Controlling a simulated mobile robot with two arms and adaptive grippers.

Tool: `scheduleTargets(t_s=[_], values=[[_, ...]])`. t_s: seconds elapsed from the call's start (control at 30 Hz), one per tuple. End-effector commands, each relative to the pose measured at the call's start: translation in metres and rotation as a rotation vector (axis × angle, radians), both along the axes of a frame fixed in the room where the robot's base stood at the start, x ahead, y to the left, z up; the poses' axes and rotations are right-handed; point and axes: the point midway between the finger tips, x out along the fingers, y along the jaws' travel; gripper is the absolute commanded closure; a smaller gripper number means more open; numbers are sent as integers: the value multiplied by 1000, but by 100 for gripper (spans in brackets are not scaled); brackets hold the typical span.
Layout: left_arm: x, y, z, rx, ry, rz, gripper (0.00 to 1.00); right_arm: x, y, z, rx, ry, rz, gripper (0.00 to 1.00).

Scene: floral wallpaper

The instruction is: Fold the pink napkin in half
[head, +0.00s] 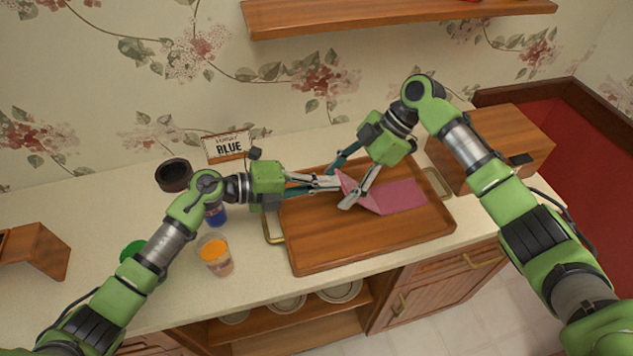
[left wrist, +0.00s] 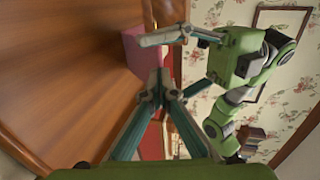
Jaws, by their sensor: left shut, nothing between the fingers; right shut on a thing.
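The pink napkin (head: 402,196) is on the wooden tray (head: 315,250), towards its right half. Its left part is raised and creased near both grippers, while its right part lies flat. My right gripper (head: 348,203) is shut on the pink napkin at its left part. My left gripper (head: 337,183) is shut and empty, with its tips close beside the raised part; I cannot tell whether they touch it. In the left wrist view the closed left fingertips (left wrist: 158,88) are near the napkin (left wrist: 138,55) and the right gripper's fingers (left wrist: 180,37). The fingers hide some of the cloth.
The tray has brass handles and sits on a pale counter (head: 180,300). Left of it stand an orange-filled glass (head: 216,256), a blue container (head: 216,215) and a dark bowl (head: 174,175). A "BLUE" sign (head: 228,146) stands behind. A wooden box (head: 510,140) is at right.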

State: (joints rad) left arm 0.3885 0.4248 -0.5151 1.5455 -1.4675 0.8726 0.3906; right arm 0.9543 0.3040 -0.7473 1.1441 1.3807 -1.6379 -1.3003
Motion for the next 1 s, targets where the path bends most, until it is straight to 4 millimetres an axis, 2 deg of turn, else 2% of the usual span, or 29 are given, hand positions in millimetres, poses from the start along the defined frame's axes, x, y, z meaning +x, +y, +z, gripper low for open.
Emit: scheduleTargets(t_s=[0.27, 0.5, 0.73, 0.77, 0.8, 1.0], values=[[0, 0, 0, 0, 0, 0, 100, 0, 0, 0, 0, 0, 0, 48], [5, -14, 6, 0, -2, -1, 100, 0, 1, 0, 1, 1, 1, 47], [4, -15, 7, -4, -1, -1, 100, -1, 2, 0, 4, 2, 4, 48], [4, -15, 7, -5, -1, -1, 100, -1, 3, 0, 4, 2, 4, 31], [4, -15, 7, -4, -1, -1, 100, -1, 3, 0, 4, 2, 4, 22], [4, -14, 6, -2, -1, 0, 100, -1, 1, 0, 2, 1, 1, 22]])
